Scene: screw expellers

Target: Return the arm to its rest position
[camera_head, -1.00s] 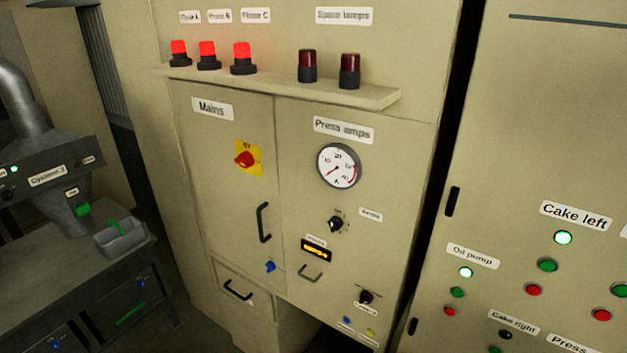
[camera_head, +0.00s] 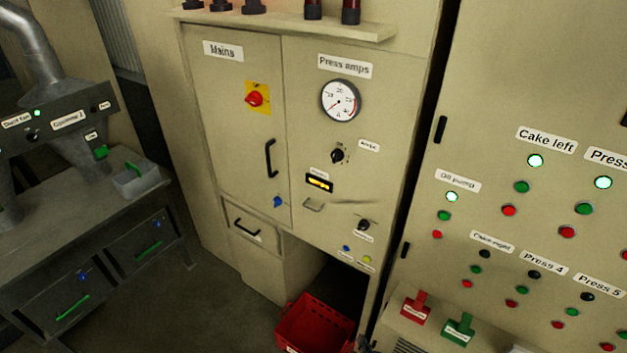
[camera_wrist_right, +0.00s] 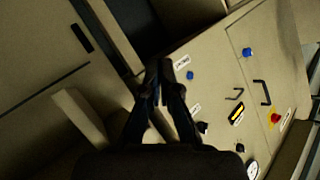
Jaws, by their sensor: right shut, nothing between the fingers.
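My right gripper (camera_wrist_right: 159,70) shows in the right wrist view, its two dark fingers shut with nothing between them. It is in front of the beige Mains and Press amps cabinet (camera_wrist_right: 225,70), apart from its controls as far as I can tell. In the head view only a small dark bit of it (camera_head: 366,345) shows at the bottom edge, right of the red crate. The cabinet (camera_head: 240,165) stands in the middle there, with its doors shut. My left gripper is in neither view.
A red crate (camera_head: 318,326) stands in the opening under the cabinet. A grey bench (camera_head: 80,220) stands left; floor between is clear.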

